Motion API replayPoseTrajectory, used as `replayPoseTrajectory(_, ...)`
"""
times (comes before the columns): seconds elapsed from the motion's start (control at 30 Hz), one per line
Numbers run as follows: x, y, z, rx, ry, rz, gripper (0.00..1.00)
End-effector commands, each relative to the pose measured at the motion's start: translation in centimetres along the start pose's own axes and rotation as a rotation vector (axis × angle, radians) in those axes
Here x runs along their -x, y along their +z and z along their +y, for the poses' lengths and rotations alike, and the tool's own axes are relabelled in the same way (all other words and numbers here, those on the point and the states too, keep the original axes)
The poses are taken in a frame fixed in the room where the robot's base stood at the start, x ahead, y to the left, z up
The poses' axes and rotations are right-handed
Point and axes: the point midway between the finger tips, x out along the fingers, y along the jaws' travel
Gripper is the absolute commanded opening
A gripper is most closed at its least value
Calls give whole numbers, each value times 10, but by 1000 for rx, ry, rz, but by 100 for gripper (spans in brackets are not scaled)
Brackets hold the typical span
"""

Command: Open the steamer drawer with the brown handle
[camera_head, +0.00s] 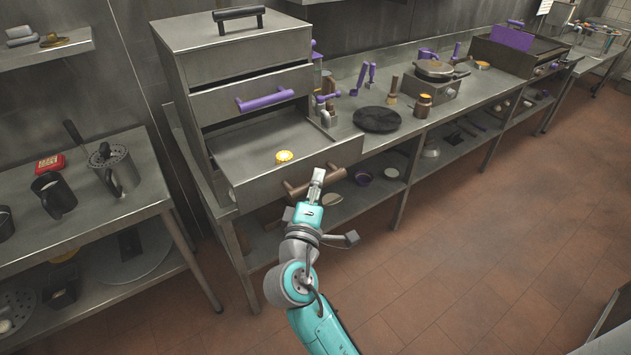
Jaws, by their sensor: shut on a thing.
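The steamer (230,42) is a steel cabinet on the counter with a black handle on its lid. Its lowest drawer (243,150) is pulled out and open, with a small yellow item (284,156) inside. The brown handle (297,190) is on that drawer's front. My gripper (318,178) is at the right part of the brown handle and is shut on it; the fingers partly hide the handle. The upper drawer with the purple handle (265,99) is further in than the lowest one.
A black round plate (377,119) and a brown jar (422,106) stand on the counter to the right. A side table (75,228) with mugs and a pot is at left. The tiled floor (480,250) at right is clear.

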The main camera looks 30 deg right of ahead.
Motion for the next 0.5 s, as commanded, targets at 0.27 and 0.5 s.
replayPoseTrajectory(0.27,0,0,-1,1,-2,0,50)
replayPoseTrajectory(0.5,0,0,-1,0,-1,0,50)
